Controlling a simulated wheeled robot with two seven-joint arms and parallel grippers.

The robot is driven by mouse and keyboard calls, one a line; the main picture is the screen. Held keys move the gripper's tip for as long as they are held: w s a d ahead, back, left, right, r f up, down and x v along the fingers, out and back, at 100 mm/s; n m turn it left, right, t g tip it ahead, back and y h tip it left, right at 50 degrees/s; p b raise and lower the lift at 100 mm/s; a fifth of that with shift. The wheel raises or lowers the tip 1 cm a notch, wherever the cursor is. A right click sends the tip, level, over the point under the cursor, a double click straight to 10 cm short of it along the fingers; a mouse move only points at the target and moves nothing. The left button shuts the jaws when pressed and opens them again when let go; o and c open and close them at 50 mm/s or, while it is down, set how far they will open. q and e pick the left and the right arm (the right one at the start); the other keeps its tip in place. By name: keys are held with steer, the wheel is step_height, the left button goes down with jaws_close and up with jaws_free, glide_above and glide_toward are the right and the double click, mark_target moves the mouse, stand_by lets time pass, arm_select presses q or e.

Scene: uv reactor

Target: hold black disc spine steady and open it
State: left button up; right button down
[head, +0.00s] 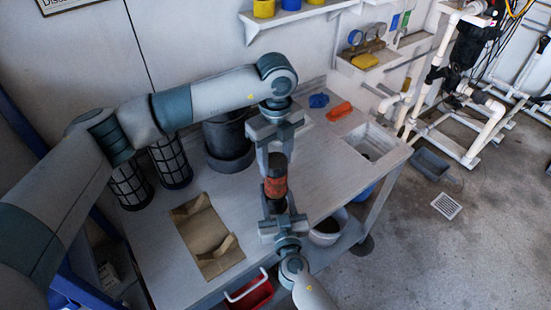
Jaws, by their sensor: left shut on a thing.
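The black disc spine (275,187) is a short cylinder with a dark upper part and a red-orange body, held upright above the table between my two grippers. My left gripper (275,158) comes from the far side and is shut on its upper end. My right gripper (279,208) comes from the near side, with its fingers at the lower end of the spine. Whether they clamp it or only flank it cannot be told. The fingers hide parts of both ends.
A sink (372,143) is at right. A red basket (252,295) and a bucket (326,232) sit below.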

mark_target(275, 160)
arm_select(q)
steer(key=n, duration=0.4)
steer(key=shift+w, duration=0.1)
steer(key=shift+r, duration=0.45)
stand_by(0.5)
steer(key=shift+r, duration=0.65)
steer(key=shift+r, duration=0.1)
steer(key=shift+r, duration=1.95)
